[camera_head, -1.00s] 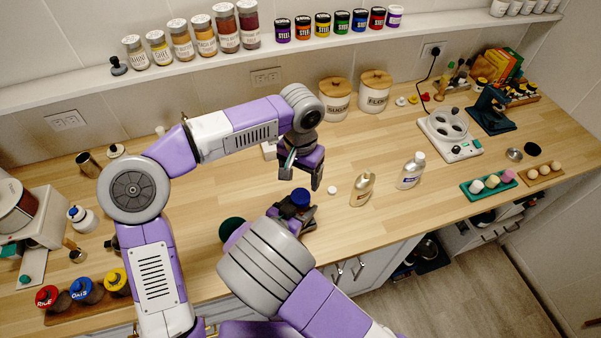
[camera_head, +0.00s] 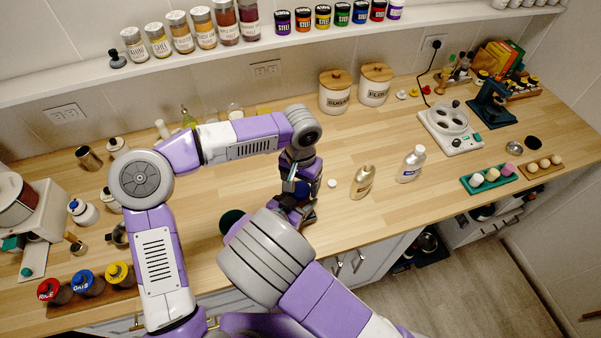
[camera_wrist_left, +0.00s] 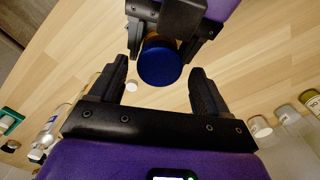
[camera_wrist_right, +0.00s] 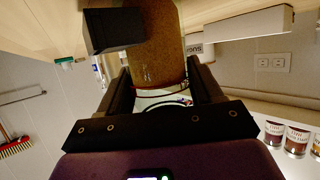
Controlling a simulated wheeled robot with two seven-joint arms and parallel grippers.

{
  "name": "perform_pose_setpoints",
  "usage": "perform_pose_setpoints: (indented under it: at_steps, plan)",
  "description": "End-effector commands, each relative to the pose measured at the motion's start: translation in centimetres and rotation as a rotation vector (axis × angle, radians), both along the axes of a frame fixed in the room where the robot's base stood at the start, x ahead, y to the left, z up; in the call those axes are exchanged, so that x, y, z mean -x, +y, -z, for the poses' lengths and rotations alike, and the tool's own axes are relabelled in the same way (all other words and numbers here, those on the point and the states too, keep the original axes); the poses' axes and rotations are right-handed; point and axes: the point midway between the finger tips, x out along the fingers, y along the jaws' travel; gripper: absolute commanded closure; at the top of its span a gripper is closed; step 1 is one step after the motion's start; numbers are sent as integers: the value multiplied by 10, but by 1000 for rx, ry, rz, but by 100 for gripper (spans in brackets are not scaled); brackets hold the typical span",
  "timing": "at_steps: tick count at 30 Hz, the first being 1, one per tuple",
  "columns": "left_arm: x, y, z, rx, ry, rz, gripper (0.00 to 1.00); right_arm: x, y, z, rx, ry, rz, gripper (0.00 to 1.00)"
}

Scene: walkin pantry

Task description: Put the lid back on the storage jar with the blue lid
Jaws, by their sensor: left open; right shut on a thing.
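A jar with brownish contents (camera_wrist_right: 157,45) fills the space between the fingers of my right gripper (camera_head: 297,208), which is shut on it. A round blue lid (camera_wrist_left: 160,64) is at the jar's top in the left wrist view. I cannot tell whether it is seated. My left gripper (camera_head: 303,182) is open just above the right gripper. In the left wrist view, its fingers lie either side of the blue lid, apart from it. In the head view, the grippers hide most of the jar.
A rack (camera_head: 62,310) with red-, blue- and yellow-lidded jars stands at front left. A gold bottle (camera_head: 362,183), a silver bottle (camera_head: 411,165) and a small white disc (camera_head: 332,183) stand to the right. Sugar (camera_head: 334,94) and flour (camera_head: 374,86) canisters are behind. The counter's middle is fairly clear.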

Motion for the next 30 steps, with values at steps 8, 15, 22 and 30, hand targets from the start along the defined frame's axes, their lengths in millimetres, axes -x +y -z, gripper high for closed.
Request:
perform_pose_setpoints:
  at_steps: [8, 15, 22, 30]
  plan:
    - [0, 0, 12, 2, -1, 0, 24, 0, 0, 0, -1, 0, 0, 100]
    - [0, 0, 12, 1, -2, 0, 33, 0, 0, 0, -1, 0, 0, 100]
    - [0, 0, 12, 1, -2, 0, 68, 0, 0, 0, -1, 0, 0, 100]
    - [0, 0, 12, -2, -2, 63, 82, 0, 0, 0, -1, 0, 0, 100]
